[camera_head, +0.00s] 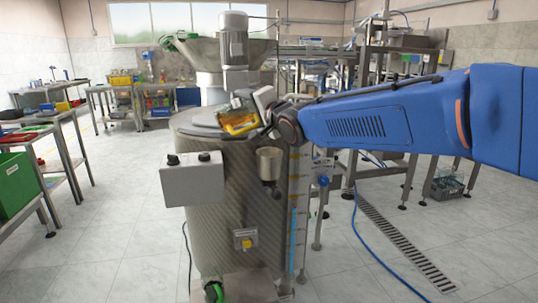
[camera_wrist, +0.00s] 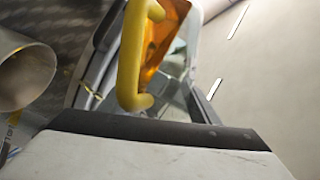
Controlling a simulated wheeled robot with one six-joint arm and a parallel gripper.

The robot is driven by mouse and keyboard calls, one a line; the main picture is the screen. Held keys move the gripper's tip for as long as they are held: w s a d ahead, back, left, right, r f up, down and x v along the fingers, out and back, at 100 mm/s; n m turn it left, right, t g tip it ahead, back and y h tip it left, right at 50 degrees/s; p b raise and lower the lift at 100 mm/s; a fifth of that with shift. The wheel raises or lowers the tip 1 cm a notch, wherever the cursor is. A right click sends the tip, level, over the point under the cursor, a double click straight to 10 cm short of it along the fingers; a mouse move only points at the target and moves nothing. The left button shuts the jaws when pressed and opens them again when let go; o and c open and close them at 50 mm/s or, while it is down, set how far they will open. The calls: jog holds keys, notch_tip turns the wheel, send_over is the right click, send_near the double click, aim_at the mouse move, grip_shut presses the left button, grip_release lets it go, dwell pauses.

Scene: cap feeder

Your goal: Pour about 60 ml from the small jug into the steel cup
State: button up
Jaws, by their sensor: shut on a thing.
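The small jug (camera_head: 240,123) is clear with amber liquid in it. It is tilted above the top of the steel tank in the head view. Its yellow handle (camera_wrist: 134,60) and amber contents (camera_wrist: 166,38) show close up in the wrist view. My gripper (camera_head: 262,108) is shut on the jug; its fingertips are largely hidden. The steel cup (camera_head: 269,163) is at the tank's front side, below my gripper and lower right of the jug. Its round mouth (camera_wrist: 25,78) shows at the left of the wrist view. No liquid stream is visible.
The large tank (camera_head: 225,220) stands under the jug, with a motor (camera_head: 233,42) rising behind it. A grey control box (camera_head: 192,179) is on its front left. A graduated strip (camera_head: 299,220) stands right of the cup.

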jog(key=shift+s+d+f, duration=0.1)
jog(key=shift+s+d, duration=0.1)
jog(key=shift+d, duration=0.1)
dwell(0.8)
jog(key=shift+d+f+m, duration=0.2)
jog(key=shift+d+m, duration=0.05)
jog(key=shift+m, duration=0.25)
dwell(0.8)
jog(key=shift+r, duration=0.1)
jog(key=shift+a+r+n, duration=0.15)
jog(key=shift+n, duration=0.15)
jog(key=shift+a, duration=0.3)
jog(key=shift+r+n, duration=0.25)
jog(key=shift+n, duration=0.25)
jog(key=shift+w+a+r+n+g+h, duration=0.15)
jog(key=shift+r+n+g+h, duration=0.2)
jog(key=shift+n, duration=0.4)
jog(key=shift+s+a+r+n+g+h, duration=0.15)
jog(key=shift+r+n+h, duration=0.25)
jog(key=shift+n, duration=0.35)
jog(key=shift+r, duration=0.1)
jog(key=shift+w, duration=0.1)
